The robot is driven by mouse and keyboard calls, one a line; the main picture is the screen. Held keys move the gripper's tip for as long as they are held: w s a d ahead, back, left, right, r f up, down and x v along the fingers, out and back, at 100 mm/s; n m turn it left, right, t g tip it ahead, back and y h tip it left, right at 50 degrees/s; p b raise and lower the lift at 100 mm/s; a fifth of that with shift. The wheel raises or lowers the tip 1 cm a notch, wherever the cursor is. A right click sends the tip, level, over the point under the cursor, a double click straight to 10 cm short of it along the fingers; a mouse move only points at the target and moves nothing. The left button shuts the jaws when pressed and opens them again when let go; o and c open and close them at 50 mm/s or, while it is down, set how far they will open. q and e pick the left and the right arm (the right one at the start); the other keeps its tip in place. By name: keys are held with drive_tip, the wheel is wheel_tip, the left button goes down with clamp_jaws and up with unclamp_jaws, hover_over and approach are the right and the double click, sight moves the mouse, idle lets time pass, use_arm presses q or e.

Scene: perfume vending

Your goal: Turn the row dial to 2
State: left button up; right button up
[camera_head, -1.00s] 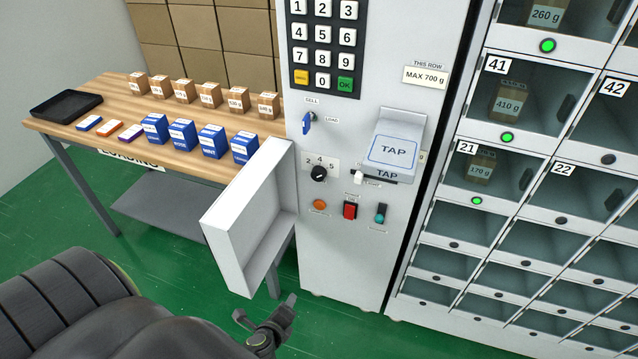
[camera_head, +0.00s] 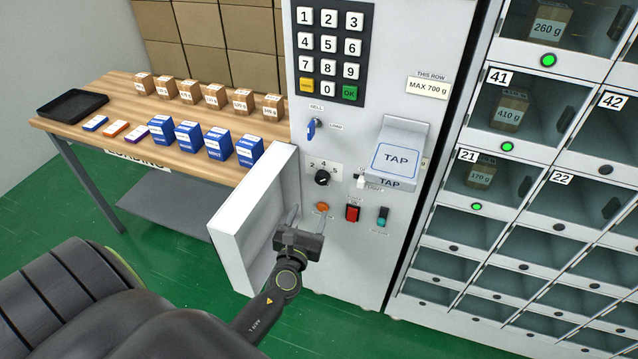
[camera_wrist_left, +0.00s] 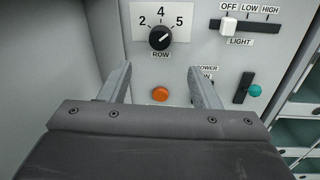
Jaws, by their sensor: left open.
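The row dial (camera_head: 322,177) is a round black knob on the white machine panel, with the labels 2, 4 and 5 around its top. In the left wrist view the dial (camera_wrist_left: 160,38) has a white mark that points up and to the right, toward 5. My left gripper (camera_head: 307,213) is open and empty in front of the panel, below the dial. In the left wrist view its two fingers (camera_wrist_left: 160,72) stand apart, below the dial and not touching it. My right gripper is not in view.
An open white door (camera_head: 226,236) stands just left of my left gripper. An orange button (camera_head: 322,207), a red switch (camera_head: 352,213) and a light slider (camera_wrist_left: 228,27) are close to the dial. The TAP reader (camera_head: 395,160) juts out at the right.

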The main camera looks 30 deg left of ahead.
sight(321, 181)
use_arm(q)
drive_tip(key=x, duration=1.1)
drive_tip(key=shift+w, duration=0.1)
drive_tip(key=c, duration=1)
